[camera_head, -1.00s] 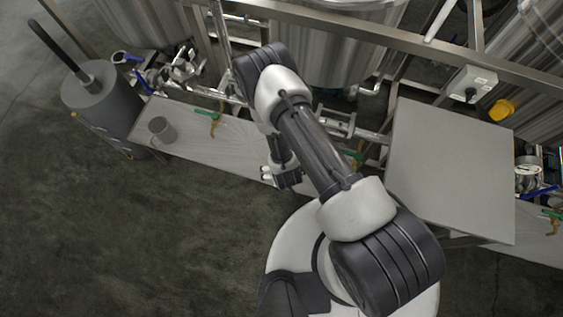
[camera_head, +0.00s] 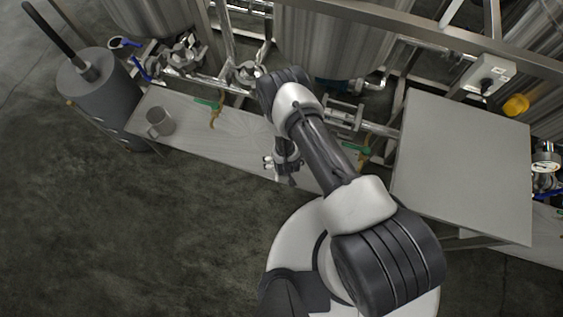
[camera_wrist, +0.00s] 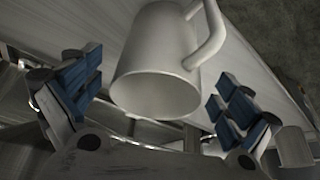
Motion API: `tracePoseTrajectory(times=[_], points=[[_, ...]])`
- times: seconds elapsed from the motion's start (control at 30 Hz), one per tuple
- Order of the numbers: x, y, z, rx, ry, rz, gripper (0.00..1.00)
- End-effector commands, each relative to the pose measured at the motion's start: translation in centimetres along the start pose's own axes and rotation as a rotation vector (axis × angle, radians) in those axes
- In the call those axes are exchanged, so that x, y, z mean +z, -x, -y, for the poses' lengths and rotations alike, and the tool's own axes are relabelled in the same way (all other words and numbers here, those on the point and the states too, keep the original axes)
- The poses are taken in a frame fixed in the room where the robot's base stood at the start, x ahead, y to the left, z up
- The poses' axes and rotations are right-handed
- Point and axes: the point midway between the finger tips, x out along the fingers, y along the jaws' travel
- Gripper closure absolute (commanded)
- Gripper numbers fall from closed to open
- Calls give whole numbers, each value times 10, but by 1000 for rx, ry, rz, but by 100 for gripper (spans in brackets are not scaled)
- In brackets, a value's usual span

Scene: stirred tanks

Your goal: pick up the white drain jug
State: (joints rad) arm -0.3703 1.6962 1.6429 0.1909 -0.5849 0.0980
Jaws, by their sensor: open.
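In the wrist view a white jug (camera_wrist: 158,60) fills the upper middle, with its open round mouth facing the camera and its handle at upper right. My gripper (camera_wrist: 158,92) is open, with one blue-padded finger on each side of the jug. Gaps show between the jug and both fingers; I cannot tell how deep it sits between them. In the head view my gripper (camera_head: 281,162) is low over the front edge of the pale bench (camera_head: 225,150). The white jug cannot be made out there beside the arm.
A grey mug (camera_head: 160,122) stands on the bench's left part, near a grey cylinder (camera_head: 100,95) with a black hose. Green-handled valves (camera_head: 208,103), pipes and steel tanks (camera_head: 330,45) line the back. A bare grey tabletop (camera_head: 462,165) is at right.

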Motion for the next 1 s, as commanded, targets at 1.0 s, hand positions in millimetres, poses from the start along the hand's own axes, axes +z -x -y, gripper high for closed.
tracePoseTrajectory(times=[1.0], points=[[0,-25,0,0,1,0,40]])
